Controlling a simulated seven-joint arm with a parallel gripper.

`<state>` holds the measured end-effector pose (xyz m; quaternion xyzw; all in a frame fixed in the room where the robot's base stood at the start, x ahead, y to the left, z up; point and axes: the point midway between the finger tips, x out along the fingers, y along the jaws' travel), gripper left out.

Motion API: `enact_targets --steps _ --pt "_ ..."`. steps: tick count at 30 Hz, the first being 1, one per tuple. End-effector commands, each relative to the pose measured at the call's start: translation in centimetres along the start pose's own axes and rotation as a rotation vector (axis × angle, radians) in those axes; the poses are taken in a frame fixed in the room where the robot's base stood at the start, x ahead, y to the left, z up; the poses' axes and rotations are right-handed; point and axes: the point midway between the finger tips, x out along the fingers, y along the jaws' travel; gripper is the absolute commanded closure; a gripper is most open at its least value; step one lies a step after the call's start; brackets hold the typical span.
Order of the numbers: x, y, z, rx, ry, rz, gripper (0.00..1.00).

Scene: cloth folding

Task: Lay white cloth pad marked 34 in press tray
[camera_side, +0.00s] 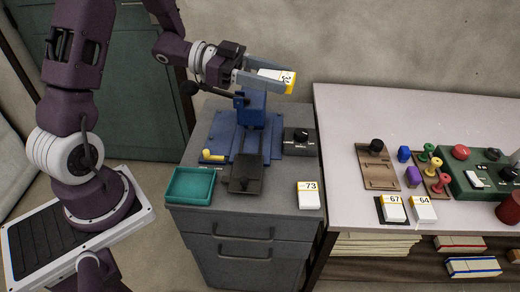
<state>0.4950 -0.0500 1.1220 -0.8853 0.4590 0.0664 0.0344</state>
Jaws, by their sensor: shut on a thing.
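My gripper (264,77) is shut on a white cloth pad (276,75) with a yellow edge. Its printed mark is turned and too small to read with certainty. The gripper holds the pad in the air above the blue press (223,135). A dark flat plate (245,181) at the front of the press looks like the press tray, and no pad shows on it. The pad is well above this plate and apart from it.
On the grey cabinet are a teal tray (190,186), a white pad marked 73 (308,196) and a black-knobbed box (299,142). On the table at right are pads marked 67 (393,208) and 64 (423,209), stamps (433,168) and a green panel (480,180).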

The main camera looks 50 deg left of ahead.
Motion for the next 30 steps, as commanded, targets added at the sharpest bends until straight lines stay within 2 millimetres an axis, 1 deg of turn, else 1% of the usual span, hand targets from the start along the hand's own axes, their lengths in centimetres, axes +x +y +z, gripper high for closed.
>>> enact_targets --steps 1,3,6,9,14,22,26,30 --pt "0.3 1.7 0.1 0.005 0.0 0.055 0.97" --pt "0.5 4.2 0.2 0.018 0.0 0.134 0.97" --pt "0.5 7.2 0.5 0.033 0.0 0.236 0.97" --pt "0.3 9.7 0.7 0.047 0.0 0.321 0.97" --pt "-0.1 12.6 1.0 0.062 0.001 0.423 0.97" --pt "-0.8 15.4 1.3 0.078 0.001 0.526 0.97" --pt "-0.3 14.2 1.6 0.065 0.001 0.448 0.97" --pt "0.2 12.6 2.0 0.051 0.0 0.35 0.97"
